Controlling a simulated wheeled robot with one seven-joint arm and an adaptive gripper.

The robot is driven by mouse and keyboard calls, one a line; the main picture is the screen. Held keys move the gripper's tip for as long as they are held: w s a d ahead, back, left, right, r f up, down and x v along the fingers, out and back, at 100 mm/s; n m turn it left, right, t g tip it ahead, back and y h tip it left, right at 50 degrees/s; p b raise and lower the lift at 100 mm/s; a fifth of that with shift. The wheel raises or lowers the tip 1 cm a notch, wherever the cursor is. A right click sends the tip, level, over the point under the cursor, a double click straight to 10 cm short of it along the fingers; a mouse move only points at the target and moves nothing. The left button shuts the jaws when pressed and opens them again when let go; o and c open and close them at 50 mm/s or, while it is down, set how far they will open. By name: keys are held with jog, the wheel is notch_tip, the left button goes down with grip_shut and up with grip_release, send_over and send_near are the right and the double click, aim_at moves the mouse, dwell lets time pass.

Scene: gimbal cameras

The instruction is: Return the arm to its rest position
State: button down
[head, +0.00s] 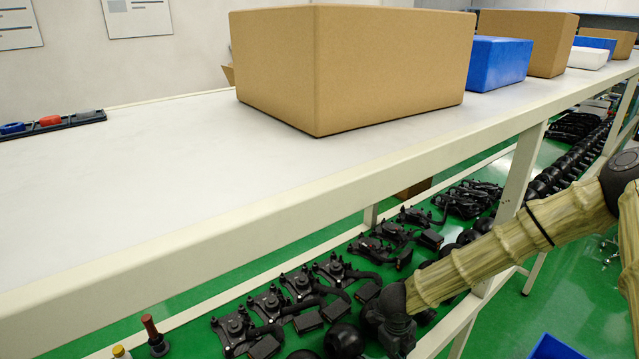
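My arm (500,250), in a ribbed beige sleeve, enters at the right edge from a dark round joint. It reaches down and left in front of the table's front edge and leg. It ends in a black joint (391,318) low in the picture, against dark parts on the lower shelf. No gripper fingers can be made out, so whether the gripper is open or holds anything is hidden.
A long white table (130,190) carries a large cardboard box (350,65), a blue box (498,62) and more boxes farther right. A black tray (55,125) with coloured items lies far left. Several black devices (240,325) fill the shelf below. A blue bin (553,347) is bottom right.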

jog(key=s+f+n+t+h+b, duration=0.1)
jog(key=s+f+n+b, duration=0.3)
jog(key=s+f+n, duration=0.55)
jog(key=s+d+f+n+y+b, duration=0.1)
jog(key=s+f+n+b, duration=0.3)
jog(key=s+f+n, duration=0.3)
jog(key=s+d+f+n+g+y+b, duration=0.1)
jog(key=s+f+n+b, duration=0.3)
jog(key=s+f+n, duration=0.3)
jog(key=s+n, duration=0.5)
jog(key=s, duration=0.4)
jog(key=shift+d+f+g, duration=0.25)
jog(key=shift+f+g, duration=0.05)
jog(key=shift+f, duration=0.05)
